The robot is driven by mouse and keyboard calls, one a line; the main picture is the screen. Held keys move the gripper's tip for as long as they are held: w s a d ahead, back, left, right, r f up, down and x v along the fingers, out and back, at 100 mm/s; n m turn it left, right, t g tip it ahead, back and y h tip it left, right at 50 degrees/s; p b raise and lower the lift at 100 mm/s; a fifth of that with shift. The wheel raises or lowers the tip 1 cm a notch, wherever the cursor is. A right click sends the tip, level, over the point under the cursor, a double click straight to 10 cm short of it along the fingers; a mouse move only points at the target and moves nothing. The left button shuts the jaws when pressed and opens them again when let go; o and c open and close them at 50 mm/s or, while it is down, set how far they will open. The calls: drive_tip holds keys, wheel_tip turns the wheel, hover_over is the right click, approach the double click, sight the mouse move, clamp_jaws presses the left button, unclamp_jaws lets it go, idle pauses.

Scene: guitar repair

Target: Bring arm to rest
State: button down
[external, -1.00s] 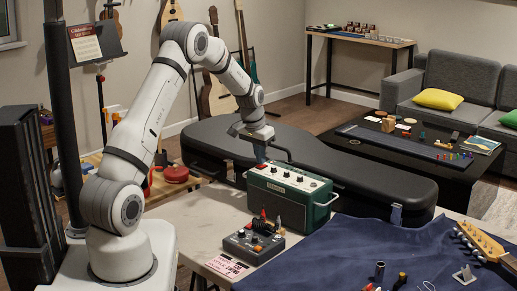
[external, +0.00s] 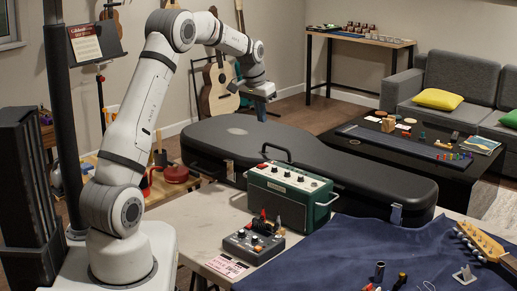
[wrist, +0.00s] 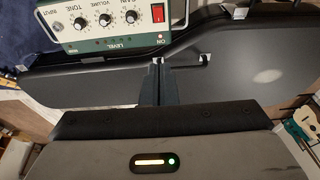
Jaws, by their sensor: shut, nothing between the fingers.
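My arm rises from its base at the left of the external view and is bent over at the top. My gripper (external: 265,90) hangs at the arm's end, high above the far left part of the black guitar case and apart from it. In the wrist view my gripper (wrist: 157,68) shows its two dark fingers together with nothing between them. Beyond the fingers are the green amplifier and the black case.
The green amplifier (external: 290,196) stands on the workbench (external: 195,222) beside a small pedal (external: 253,243). The black guitar case (external: 345,167) lies behind it. A blue cloth (external: 340,255) covers the bench's right part.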

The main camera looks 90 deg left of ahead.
drive_tip(key=w+d+r+m, duration=0.1)
drive_tip(key=w+d+r, duration=0.15)
drive_tip(key=d, duration=0.75)
drive_tip(key=w+d+r+m, duration=0.1)
drive_tip(key=d+r+m, duration=0.15)
drive_tip(key=d, duration=0.65)
drive_tip(key=w+d+r+m, duration=0.1)
drive_tip(key=w+d+r, duration=0.15)
drive_tip(key=d, duration=0.75)
drive_tip(key=s+d+f+m, duration=0.1)
drive_tip(key=s+d, duration=0.4)
drive_tip(key=d, duration=0.3)
drive_tip(key=s+d+f+m+h, duration=0.1)
drive_tip(key=s+d+m, duration=0.1)
drive_tip(key=s+d, duration=0.4)
drive_tip(key=s+d+f+m+t+h, duration=0.1)
drive_tip(key=s+d, duration=0.4)
drive_tip(key=d, duration=0.6)
drive_tip(key=shift+s+f, duration=0.15)
drive_tip(key=shift+s, duration=0.1)
drive_tip(key=c, duration=2.2)
unclamp_jaws()
drive_tip(key=shift+d+m, duration=0.1)
drive_tip(key=shift+m, duration=0.15)
